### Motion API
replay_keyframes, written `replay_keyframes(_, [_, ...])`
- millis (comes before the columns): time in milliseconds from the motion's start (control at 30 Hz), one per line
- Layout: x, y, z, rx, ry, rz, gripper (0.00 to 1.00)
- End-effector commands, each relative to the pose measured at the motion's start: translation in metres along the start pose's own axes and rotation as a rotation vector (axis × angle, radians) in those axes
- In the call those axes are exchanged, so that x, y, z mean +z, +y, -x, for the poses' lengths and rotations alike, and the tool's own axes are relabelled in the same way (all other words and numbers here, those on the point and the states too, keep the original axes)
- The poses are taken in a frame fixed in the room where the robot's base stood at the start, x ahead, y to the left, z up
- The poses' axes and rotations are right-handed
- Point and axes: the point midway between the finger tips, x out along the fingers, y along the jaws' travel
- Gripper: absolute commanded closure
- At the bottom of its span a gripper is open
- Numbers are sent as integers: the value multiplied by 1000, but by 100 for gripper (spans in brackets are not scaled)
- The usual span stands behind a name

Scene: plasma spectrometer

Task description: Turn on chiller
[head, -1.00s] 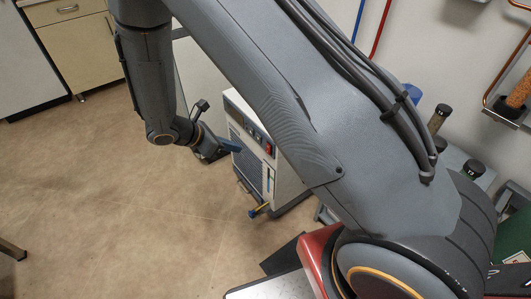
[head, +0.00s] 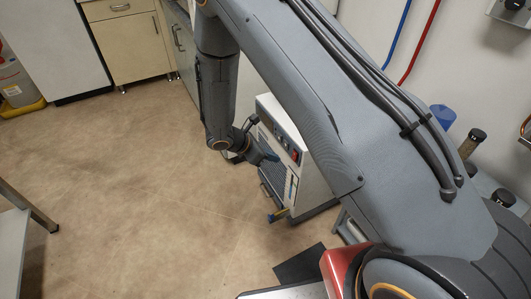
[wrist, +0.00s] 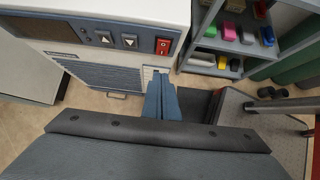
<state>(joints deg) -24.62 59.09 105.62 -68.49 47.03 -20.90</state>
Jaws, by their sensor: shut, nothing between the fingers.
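The chiller (head: 312,172) is a white box with a dark control panel and a blue-grey front grille, standing on the floor beyond my arm. In the wrist view its panel shows a display, two arrow buttons (wrist: 129,40) and a red rocker switch (wrist: 163,46) at the right end. The chiller's body (wrist: 120,10) fills the upper left there. My gripper (wrist: 161,76) is shut and empty, its blue fingers pointing at the chiller's front just below the red switch. I cannot tell whether they touch it. In the head view my gripper (head: 274,158) is close to the panel.
A grey shelf (wrist: 222,45) with coloured blocks stands right of the chiller. A yellow-and-blue fitting (head: 278,215) sticks out low at the chiller's front. Cabinets (head: 130,45) line the back; a table (head: 20,235) is at left. The floor between is clear.

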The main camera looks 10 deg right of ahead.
Motion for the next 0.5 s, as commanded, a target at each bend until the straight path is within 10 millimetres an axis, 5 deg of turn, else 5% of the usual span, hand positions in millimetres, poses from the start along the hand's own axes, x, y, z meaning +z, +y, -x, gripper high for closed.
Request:
replay_keyframes(200, [8,-1,-38,-3,0,-2,100])
replay_keyframes(500, [24,0,-58,1,1,0,100])
